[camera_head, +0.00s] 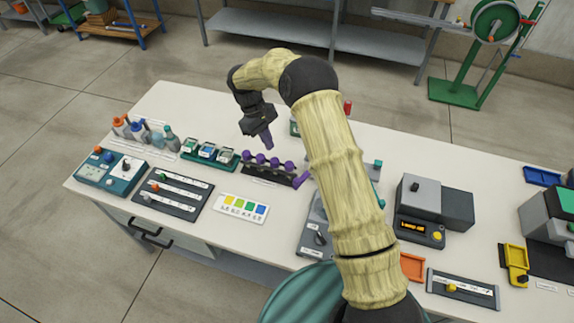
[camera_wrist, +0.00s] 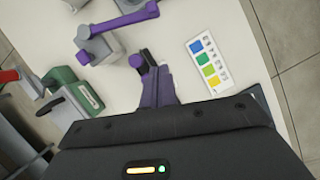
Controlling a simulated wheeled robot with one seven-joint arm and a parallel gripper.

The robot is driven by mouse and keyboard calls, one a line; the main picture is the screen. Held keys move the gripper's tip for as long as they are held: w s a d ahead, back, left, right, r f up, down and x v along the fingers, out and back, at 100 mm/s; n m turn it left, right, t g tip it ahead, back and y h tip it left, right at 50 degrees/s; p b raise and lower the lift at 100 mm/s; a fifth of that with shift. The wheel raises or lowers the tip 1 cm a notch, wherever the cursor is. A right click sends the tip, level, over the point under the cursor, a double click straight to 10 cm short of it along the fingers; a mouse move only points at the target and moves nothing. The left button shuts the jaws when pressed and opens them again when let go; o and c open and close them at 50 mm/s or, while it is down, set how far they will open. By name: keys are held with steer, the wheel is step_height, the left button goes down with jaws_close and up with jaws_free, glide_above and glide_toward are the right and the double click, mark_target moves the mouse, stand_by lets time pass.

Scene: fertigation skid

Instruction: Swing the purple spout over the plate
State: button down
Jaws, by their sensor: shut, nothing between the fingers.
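The purple spout (camera_wrist: 120,22) is a bar lying across the top of the wrist view. One end is at a grey block (camera_wrist: 103,47), and the other end points right. In the head view a purple piece that looks like the spout's end (camera_head: 301,180) shows at the left edge of my arm, which hides the rest. My gripper (camera_head: 267,143) is shut and empty, pointing down over a dark strip with purple knobs (camera_head: 262,159). In the wrist view its purple fingers (camera_wrist: 160,88) are apart from the spout. I cannot make out the plate with certainty.
A colour card (camera_head: 241,208) lies in front of the knob strip. A green box (camera_wrist: 71,92) stands behind the strip. The bench's back left is clear.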

steer(key=shift+s+d, duration=0.1)
steer(key=shift+s, duration=0.05)
steer(key=s+d+f+p, duration=0.5)
steer(key=f+p, duration=0.1)
steer(key=f, duration=0.3)
steer(key=shift+d+p, duration=0.25)
steer(key=shift+p, duration=0.1)
steer(key=shift+d+f, duration=0.1)
steer(key=shift+s+d, duration=0.1)
steer(key=shift+s, duration=0.05)
